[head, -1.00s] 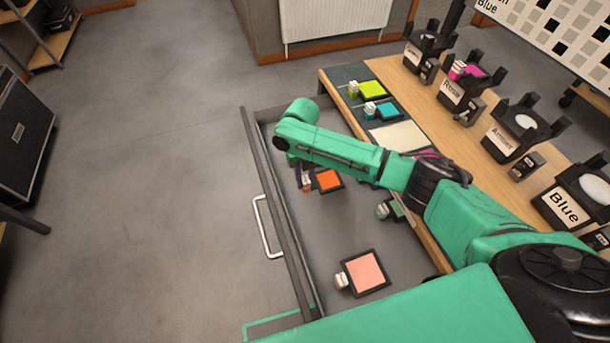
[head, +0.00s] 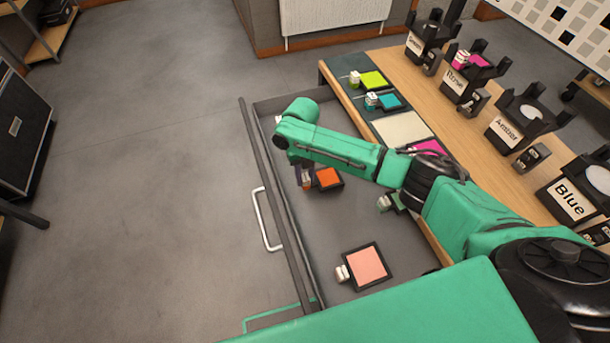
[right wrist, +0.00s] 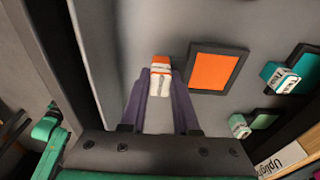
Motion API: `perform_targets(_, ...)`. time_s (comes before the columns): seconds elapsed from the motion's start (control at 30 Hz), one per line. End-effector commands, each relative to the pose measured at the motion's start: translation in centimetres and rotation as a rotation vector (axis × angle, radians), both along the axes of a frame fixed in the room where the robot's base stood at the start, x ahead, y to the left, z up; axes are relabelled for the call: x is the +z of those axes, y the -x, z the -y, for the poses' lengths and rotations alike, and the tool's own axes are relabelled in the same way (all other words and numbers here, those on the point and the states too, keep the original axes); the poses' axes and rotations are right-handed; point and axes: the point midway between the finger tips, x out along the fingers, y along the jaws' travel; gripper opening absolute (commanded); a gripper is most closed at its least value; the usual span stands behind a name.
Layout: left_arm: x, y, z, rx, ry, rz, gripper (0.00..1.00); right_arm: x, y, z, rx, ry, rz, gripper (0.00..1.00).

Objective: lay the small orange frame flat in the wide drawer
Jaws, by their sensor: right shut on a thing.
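The small orange frame (head: 328,178) has a dark border and a white-and-orange tab. It is inside the open wide drawer (head: 335,225), low over its grey floor and looking about level; I cannot tell whether it touches the floor. My right gripper (head: 306,183) points down into the drawer and is shut on the tab. In the right wrist view the fingers (right wrist: 160,92) grip the tab from both sides, with the orange panel (right wrist: 215,72) to the right. The arm hides part of the drawer. My left gripper is not in view.
A pink frame (head: 366,266) lies in the near end of the drawer. Green-tabbed frames (right wrist: 240,125) lie right of the orange one. Lime (head: 373,80) and teal (head: 389,102) frames are on the worktop, beside labelled black stands (head: 510,130). Drawer floor between orange and pink is clear.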

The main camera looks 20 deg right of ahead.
Motion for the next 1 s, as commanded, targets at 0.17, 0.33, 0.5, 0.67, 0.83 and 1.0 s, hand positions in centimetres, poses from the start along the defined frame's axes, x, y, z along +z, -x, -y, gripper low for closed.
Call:
perform_targets(0.17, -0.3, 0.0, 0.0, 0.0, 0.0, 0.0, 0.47, -0.3, 0.0, 0.0, 0.0, 0.0, 0.0, 0.0)
perform_targets(0.33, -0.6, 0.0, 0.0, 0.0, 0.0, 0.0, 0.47, -0.8, 0.0, 0.0, 0.0, 0.0, 0.0, 0.0)
perform_targets(0.5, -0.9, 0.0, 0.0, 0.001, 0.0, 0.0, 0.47, -1.2, 0.0, 0.0, 0.0, 0.001, 0.0, 0.0)
perform_targets(0.67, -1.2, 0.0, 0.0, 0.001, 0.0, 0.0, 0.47, -1.6, 0.0, 0.0, 0.0, 0.001, 0.0, 0.0)
perform_targets(0.83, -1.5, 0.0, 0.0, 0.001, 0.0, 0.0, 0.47, -2.0, 0.0, 0.0, 0.0, 0.001, 0.0, 0.0)
perform_targets(1.0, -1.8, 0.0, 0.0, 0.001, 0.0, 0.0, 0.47, -2.4, 0.0, 0.0, 0.0, 0.001, 0.0, 0.0)
